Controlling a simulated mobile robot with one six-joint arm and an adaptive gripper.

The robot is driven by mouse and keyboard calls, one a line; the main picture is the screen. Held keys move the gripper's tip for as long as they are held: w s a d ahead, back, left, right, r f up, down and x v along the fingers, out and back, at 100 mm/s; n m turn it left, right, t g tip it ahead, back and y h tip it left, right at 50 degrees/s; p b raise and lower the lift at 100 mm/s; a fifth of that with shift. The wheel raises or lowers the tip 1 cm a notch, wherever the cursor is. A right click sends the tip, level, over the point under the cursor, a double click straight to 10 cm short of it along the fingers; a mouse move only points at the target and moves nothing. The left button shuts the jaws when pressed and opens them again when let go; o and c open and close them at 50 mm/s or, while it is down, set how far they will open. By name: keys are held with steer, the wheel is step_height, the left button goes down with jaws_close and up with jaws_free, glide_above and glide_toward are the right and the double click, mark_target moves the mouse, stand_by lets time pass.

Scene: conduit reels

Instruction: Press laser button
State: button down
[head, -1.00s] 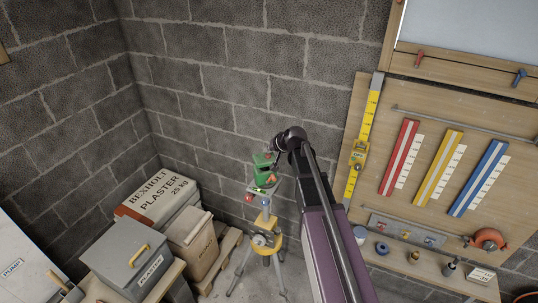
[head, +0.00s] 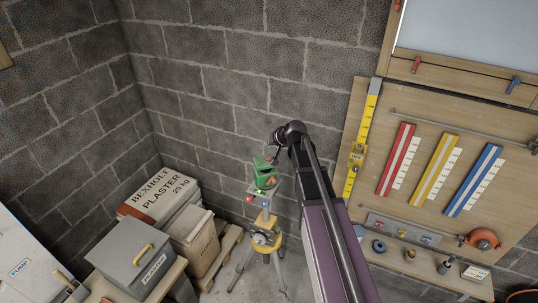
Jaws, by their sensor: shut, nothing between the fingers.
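A green device (head: 265,180), likely the laser, sits on top of a yellow tripod (head: 264,238) in front of the block wall. An orange-red spot shows on its right side. A small red knob (head: 249,198) and a blue one (head: 263,192) show just below it. Which of these parts is the laser button I cannot tell. My gripper (head: 272,157) is shut and empty, pointing down close above the device's green top. Whether it touches the device I cannot tell; the fingertips are small and partly lost against the green.
Left of the tripod stand a plaster box (head: 160,195), a bin (head: 195,245) and a grey lidded box (head: 133,257). On the right, a wooden board (head: 420,200) carries a yellow level (head: 361,140) and coloured strips above a shelf (head: 430,265) with small items.

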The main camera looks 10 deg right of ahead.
steer(key=shift+r+p, duration=0.55)
steer(key=shift+r, duration=0.3)
steer(key=shift+s+f+b, duration=0.15)
steer(key=shift+f+b, duration=0.15)
steer(key=shift+f, duration=0.05)
steer(key=s+f+n+g+h+b, duration=0.3)
steer(key=s+f+g+b, duration=0.5)
steer(key=s+f+b, duration=1.4)
steer(key=shift+s+d+f+h, duration=0.15)
steer(key=shift+s+f+h, duration=0.65)
steer(key=shift+s+f, duration=2.2)
steer(key=shift+s+r, duration=0.15)
